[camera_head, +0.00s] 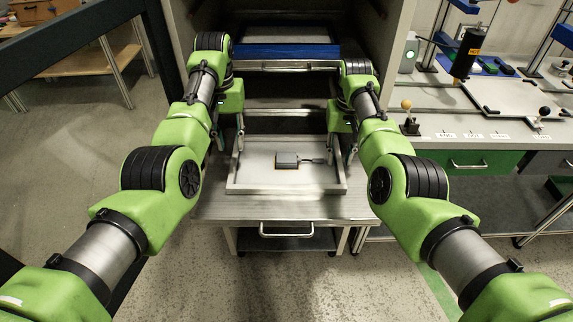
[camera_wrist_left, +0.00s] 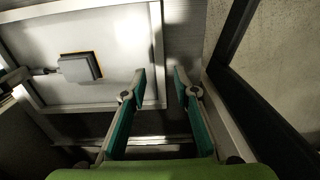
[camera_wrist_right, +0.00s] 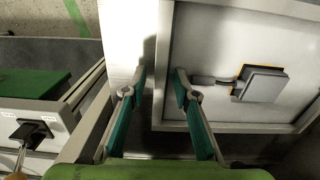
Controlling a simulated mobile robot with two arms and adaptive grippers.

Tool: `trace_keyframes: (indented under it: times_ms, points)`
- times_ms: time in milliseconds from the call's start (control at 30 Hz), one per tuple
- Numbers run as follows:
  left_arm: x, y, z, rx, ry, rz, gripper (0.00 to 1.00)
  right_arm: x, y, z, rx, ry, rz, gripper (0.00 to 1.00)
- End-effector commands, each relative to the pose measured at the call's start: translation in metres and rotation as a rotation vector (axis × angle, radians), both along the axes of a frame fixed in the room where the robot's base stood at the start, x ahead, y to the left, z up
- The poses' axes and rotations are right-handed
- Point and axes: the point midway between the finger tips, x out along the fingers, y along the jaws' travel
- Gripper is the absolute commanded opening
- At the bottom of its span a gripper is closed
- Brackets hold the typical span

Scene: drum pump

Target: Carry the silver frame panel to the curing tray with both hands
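The silver frame panel (camera_head: 236,178) lies flat on a grey bench, with a dark grey block and a thin handle on its face. My left gripper (camera_head: 240,140) is at its left rim; in the left wrist view its fingers (camera_wrist_left: 159,80) are apart, one on each side of the rim (camera_wrist_left: 157,50). My right gripper (camera_head: 342,146) is at the right rim; in the right wrist view its fingers (camera_wrist_right: 160,78) are apart, with the rim (camera_wrist_right: 163,45) between them. I cannot tell whether the fingertips touch it. A blue-edged tray (camera_head: 287,51), perhaps the curing tray, sits behind in the cabinet.
Cabinet walls (camera_head: 398,45) rise on both sides behind the bench (camera_head: 285,207). A metal bar (camera_head: 287,66) crosses below the blue-edged tray. A workbench with a black cylinder (camera_head: 467,53) and knobs stands at right. Open floor lies at left.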

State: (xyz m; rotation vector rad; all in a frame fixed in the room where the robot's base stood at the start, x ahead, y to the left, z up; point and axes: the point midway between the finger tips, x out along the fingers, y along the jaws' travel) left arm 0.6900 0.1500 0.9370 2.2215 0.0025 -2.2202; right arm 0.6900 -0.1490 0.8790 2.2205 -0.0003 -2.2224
Motion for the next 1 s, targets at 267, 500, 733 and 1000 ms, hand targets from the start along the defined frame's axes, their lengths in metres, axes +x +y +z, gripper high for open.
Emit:
trace_keyframes:
  times_ms: [267, 500, 733, 1000]
  points:
    - [0.000, 0.001, 0.051, 0.002, -0.001, 0.000, 0.28, 0.000, 0.000, 0.000, 0.000, 0.000, 0.000, 0.28]
    - [0.000, 0.001, 0.063, 0.001, 0.002, 0.001, 0.28, 0.001, 0.000, 0.008, 0.000, -0.003, 0.000, 0.28]
    - [0.000, 0.001, 0.063, 0.001, 0.001, 0.001, 0.28, 0.002, 0.000, 0.051, 0.000, -0.006, 0.000, 0.28]
    - [0.000, 0.001, 0.063, 0.001, 0.001, 0.001, 0.28, 0.001, 0.000, 0.102, 0.000, -0.003, 0.000, 0.28]
